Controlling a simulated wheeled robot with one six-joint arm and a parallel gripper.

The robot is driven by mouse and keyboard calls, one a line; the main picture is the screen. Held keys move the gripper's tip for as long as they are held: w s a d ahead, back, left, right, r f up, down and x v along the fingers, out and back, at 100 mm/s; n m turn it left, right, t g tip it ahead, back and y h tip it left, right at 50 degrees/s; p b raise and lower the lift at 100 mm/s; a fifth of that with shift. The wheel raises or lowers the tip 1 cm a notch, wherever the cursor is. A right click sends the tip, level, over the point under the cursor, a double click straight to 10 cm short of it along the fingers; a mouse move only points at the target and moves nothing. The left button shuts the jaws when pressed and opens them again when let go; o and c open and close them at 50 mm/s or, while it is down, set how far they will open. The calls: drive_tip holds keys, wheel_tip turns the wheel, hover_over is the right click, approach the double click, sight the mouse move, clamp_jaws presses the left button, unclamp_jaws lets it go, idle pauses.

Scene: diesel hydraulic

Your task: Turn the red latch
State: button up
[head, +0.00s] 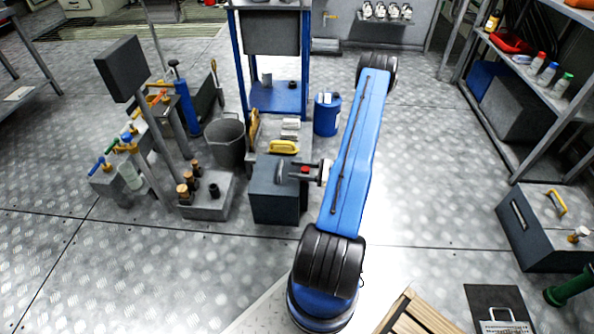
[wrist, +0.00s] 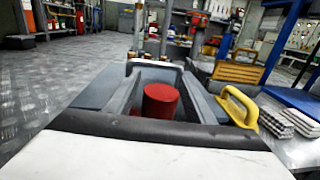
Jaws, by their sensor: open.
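My gripper (head: 285,171) is open and reaches left from the blue arm, over the top of a dark grey box (head: 278,204). A short red cylinder (wrist: 161,101) stands upright in the middle of the wrist view, with grey parts on both sides and a pale bar behind it. In the head view a small red piece (head: 304,170) shows at the gripper, close to the wrist. I cannot tell whether this red piece is the latch or part of my gripper, nor whether anything touches it. No other red latch is clear.
A grey bucket (head: 227,143), a tray of fittings (head: 207,199) and a blue drum (head: 327,114) stand nearby.

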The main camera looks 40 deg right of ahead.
drive_tip(key=shift+c, duration=0.3)
drive_tip(key=c, duration=1)
drive_tip(key=shift+h, duration=0.3)
drive_tip(key=m+t+h, duration=0.1)
drive_tip(key=m+h, duration=0.1)
drive_tip(key=d+m+t+h, duration=0.1)
drive_tip(key=h, duration=0.2)
drive_tip(key=m+t+h, duration=0.1)
drive_tip(key=m+h, duration=0.1)
drive_tip(key=shift+w+d+m, duration=0.2)
drive_tip(key=shift+w+m, duration=0.1)
drive_tip(key=shift+w, duration=0.05)
drive_tip(key=m+h, duration=0.1)
drive_tip(key=h, duration=0.1)
drive_tip(key=d+m+h, duration=0.1)
drive_tip(key=m+h, duration=0.1)
drive_tip(key=h, duration=0.1)
drive_tip(key=shift+s+d+m+h, duration=0.1)
drive_tip(key=shift+d+m+h, duration=0.15)
drive_tip(key=shift+m+h, duration=0.5)
drive_tip(key=shift+d+m+h, duration=0.25)
drive_tip(key=shift+m+h, duration=0.1)
drive_tip(key=shift+h, duration=0.7)
drive_tip(key=shift+g, duration=0.3)
